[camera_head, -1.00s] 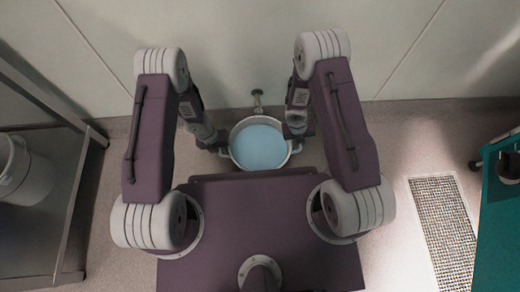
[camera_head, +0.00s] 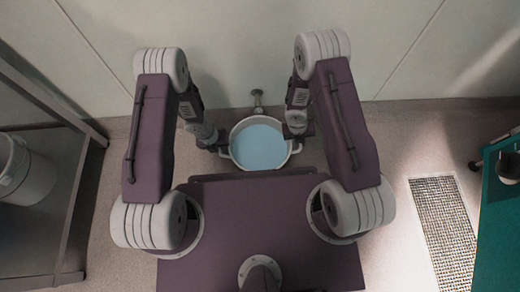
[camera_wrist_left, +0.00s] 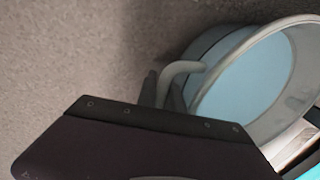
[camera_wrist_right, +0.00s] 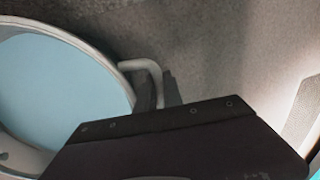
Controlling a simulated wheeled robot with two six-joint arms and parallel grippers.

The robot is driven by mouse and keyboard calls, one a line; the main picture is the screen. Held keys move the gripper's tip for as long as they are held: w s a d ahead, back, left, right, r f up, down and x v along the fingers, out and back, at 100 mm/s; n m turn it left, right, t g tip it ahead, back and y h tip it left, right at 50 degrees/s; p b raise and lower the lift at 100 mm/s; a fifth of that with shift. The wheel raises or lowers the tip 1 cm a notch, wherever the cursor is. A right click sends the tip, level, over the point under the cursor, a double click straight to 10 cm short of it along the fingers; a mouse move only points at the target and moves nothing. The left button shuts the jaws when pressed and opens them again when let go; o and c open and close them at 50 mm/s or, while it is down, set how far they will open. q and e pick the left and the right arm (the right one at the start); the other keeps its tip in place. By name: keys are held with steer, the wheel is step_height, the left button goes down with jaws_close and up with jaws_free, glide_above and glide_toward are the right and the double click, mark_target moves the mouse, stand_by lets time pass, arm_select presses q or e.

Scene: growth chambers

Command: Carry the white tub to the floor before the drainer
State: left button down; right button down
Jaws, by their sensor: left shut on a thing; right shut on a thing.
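The white tub (camera_head: 258,119) is round, with two side handles and a light blue surface inside. It sits in front of my base, upright as far as I can tell. My left gripper (camera_head: 221,147) is shut on its left handle, which also shows in the left wrist view (camera_wrist_left: 182,68). My right gripper (camera_head: 299,143) is shut on the right handle, seen too in the right wrist view (camera_wrist_right: 150,69). The tub's underside is hidden. I cannot tell for sure which thing is the drainer.
A metal bench (camera_head: 62,160) holding a white bucket (camera_head: 30,182) stands at the left. A floor grating (camera_head: 445,230) and a teal unit (camera_head: 499,235) are at the right. A pale wall (camera_head: 240,50) with a small fitting (camera_head: 258,97) is behind the tub.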

arm_select(q)
steer(key=shift+r, duration=0.2)
arm_select(e)
steer(key=shift+r, duration=0.2)
